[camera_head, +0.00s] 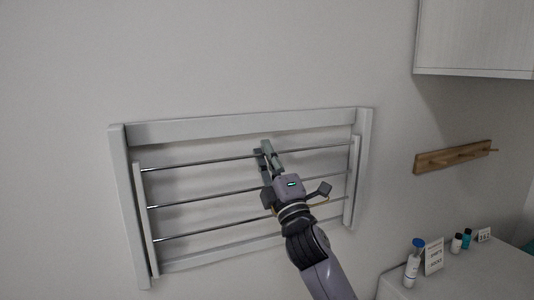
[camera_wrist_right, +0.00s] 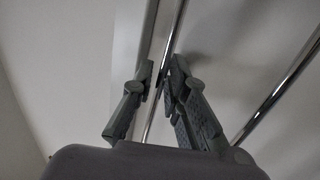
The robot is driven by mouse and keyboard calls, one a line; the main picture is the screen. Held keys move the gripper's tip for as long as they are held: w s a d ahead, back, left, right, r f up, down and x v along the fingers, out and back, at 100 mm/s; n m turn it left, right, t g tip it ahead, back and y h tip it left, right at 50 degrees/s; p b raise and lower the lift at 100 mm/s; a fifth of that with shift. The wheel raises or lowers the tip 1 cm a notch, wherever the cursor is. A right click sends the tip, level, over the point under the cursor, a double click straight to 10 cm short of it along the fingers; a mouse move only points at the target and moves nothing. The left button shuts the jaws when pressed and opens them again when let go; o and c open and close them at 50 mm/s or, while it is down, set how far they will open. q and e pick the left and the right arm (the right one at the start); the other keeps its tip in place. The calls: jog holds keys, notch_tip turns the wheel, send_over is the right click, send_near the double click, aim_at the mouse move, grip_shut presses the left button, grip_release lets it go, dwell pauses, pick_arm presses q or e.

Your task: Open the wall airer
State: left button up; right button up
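The wall airer (camera_head: 240,125) is a white frame fixed to the wall, with an inner rack of thin metal rods (camera_head: 205,202) lying close to flat within it. My right gripper (camera_head: 266,156) reaches up over the rack to the top rod, near its middle. In the right wrist view, my right gripper's fingertips (camera_wrist_right: 163,68) stand on either side of a metal rod (camera_wrist_right: 170,40). A narrow gap shows between the fingers, and they do not clearly press on the rod. My left gripper is out of view.
A wooden peg rail (camera_head: 455,158) and a white cabinet (camera_head: 475,40) are on the wall at right. A white counter (camera_head: 475,280) at lower right holds a blue-capped bottle (camera_head: 413,265), small bottles and cards. The wall left of the airer is clear.

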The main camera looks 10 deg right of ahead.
jog(key=shift+c, duration=0.4)
grip_shut()
jog(key=shift+f, duration=0.1)
